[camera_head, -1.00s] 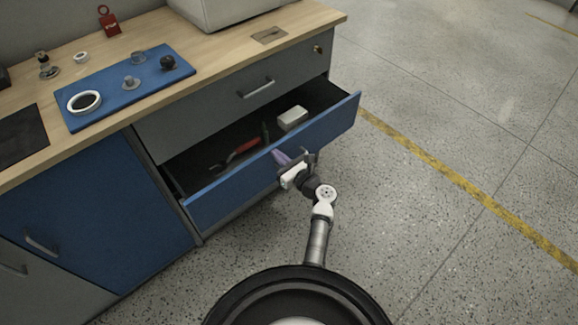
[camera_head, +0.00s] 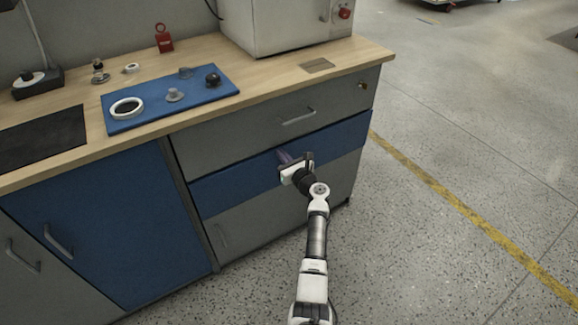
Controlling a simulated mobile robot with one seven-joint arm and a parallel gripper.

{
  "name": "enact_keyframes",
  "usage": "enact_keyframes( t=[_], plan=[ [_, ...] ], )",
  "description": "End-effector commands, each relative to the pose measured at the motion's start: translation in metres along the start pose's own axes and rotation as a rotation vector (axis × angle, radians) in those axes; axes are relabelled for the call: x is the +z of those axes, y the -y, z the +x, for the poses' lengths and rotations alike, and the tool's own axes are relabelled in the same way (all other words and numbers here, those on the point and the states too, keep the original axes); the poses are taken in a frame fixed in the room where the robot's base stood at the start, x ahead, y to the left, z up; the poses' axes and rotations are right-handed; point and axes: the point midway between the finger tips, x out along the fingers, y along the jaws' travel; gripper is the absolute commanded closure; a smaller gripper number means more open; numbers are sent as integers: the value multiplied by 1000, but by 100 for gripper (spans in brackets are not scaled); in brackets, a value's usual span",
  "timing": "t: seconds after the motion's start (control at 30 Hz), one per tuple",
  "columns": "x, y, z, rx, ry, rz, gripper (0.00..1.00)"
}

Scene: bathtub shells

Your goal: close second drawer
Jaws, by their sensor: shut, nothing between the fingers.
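The second drawer (camera_head: 236,187) is the blue front below the grey top drawer (camera_head: 215,142). Its front looks flush with the cabinet, and its inside is hidden. My gripper (camera_head: 285,157) is shut and empty. Its fingertips are at the upper middle of the blue front, against it or very close; I cannot tell if they touch. The drawer's handle is not visible, perhaps behind my gripper.
A grey drawer (camera_head: 240,228) is below and a blue door (camera_head: 100,225) is to the left. The wooden worktop (camera_head: 345,58) above holds a blue mat (camera_head: 205,92) with small parts and a grey box machine (camera_head: 270,28). The floor (camera_head: 450,120) at right is clear.

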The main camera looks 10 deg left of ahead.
Motion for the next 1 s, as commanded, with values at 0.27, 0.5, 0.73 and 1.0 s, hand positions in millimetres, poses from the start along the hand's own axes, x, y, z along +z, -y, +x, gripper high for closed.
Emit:
enact_keyframes(
  t=[0.27, 0.5, 0.73, 1.0],
  plan=[
    [0, 0, 13, -2, 0, -1, 100],
    [4, 1, 16, -3, 3, -3, 100],
    [4, 0, 16, -1, 3, -4, 100],
    [4, 0, 10, 0, 3, -2, 100]
  ],
)
